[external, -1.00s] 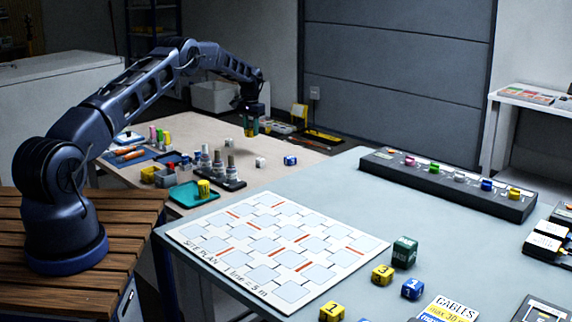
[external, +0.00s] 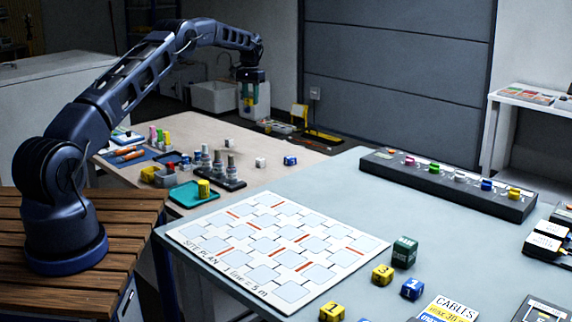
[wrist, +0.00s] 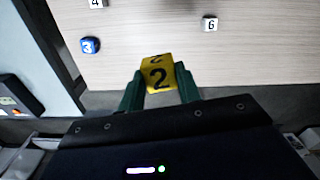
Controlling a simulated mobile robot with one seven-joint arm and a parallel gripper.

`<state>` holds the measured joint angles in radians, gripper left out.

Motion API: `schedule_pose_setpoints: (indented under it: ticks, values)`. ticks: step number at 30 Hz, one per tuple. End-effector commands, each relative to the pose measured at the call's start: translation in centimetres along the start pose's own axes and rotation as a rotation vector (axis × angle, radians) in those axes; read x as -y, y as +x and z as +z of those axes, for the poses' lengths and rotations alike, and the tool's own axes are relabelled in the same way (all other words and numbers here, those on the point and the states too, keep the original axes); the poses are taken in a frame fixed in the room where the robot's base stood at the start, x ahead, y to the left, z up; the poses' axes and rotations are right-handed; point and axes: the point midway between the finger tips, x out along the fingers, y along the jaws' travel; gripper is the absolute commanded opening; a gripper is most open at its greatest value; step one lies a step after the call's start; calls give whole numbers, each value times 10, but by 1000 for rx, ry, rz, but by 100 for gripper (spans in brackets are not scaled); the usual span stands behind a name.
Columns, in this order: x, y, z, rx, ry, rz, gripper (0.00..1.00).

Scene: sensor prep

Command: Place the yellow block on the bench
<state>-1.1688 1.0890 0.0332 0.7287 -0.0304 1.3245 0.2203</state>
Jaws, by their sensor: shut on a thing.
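My gripper (external: 248,104) is shut on a yellow block marked 2 (wrist: 158,74). In the wrist view the block sits between the two green fingers (wrist: 160,90), its numbered side facing the camera. In the external view the gripper hangs high above the far end of the pale wood-topped bench (external: 280,142), and the block shows only as a small yellow patch. The bench top also shows in the wrist view (wrist: 260,50), with the block clear of it. Other yellow blocks, marked 3 (external: 382,275) and 1 (external: 332,312), sit on the grey-blue table.
A blue block (external: 290,160) and white blocks (external: 261,162) (external: 229,143) stand on the wood top. A teal tray (external: 180,196) and small bottles (external: 218,165) stand nearer me. The grey-blue table (external: 345,195) carries a site plan (external: 350,262). Bare wood surrounds the small blocks.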

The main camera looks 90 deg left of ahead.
Motion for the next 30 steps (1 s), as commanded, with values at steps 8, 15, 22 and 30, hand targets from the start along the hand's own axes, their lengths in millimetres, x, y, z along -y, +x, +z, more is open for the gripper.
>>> schedule_pose_setpoints:
  ticks: [8, 15, 22, 30]
  values:
    - [-70, -6, -2, 0, 93, 2, 12]
    - [-159, -11, 5, 0, 215, 3, 12]
    - [-243, -17, 20, 0, 334, 5, 12]
    - [-339, -23, 49, -1, 474, 6, 12]
